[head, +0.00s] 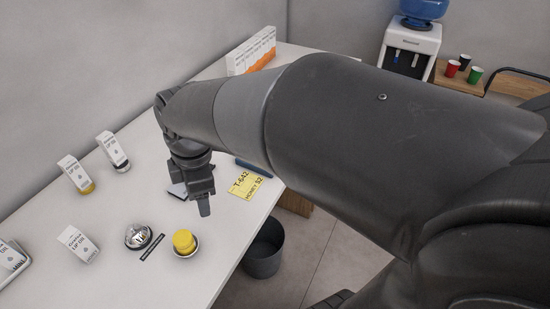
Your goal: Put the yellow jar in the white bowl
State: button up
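The yellow jar (184,239) stands upright near the counter's right edge. The white bowl (194,252) shows as a pale rim around the jar's base, so the jar appears to sit in it. How deep it sits cannot be seen. My gripper (204,208) points down above the counter, behind and a little right of the jar, apart from it. It is seen side-on, so the gap between its fingers is hidden. Nothing shows held below its tip.
A silver bell (138,236) stands left of the jar, with a black label strip (152,247) between. A yellow price card (245,185) lies behind. A dark bin (264,249) is on the floor right of the counter (130,285).

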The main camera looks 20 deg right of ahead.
jog(key=s+d+r+m+t, duration=0.2)
jog(key=s+d+m, duration=0.1)
jog(key=d+m, duration=0.5)
jog(key=s+d+r+m+t, duration=0.2)
jog(key=s+d+r+m, duration=0.1)
jog(key=d+m, duration=0.6)
jog(key=shift+s+m+t+h, duration=0.4)
jog(key=shift+s+m, duration=0.15)
jog(key=shift+m, duration=0.45)
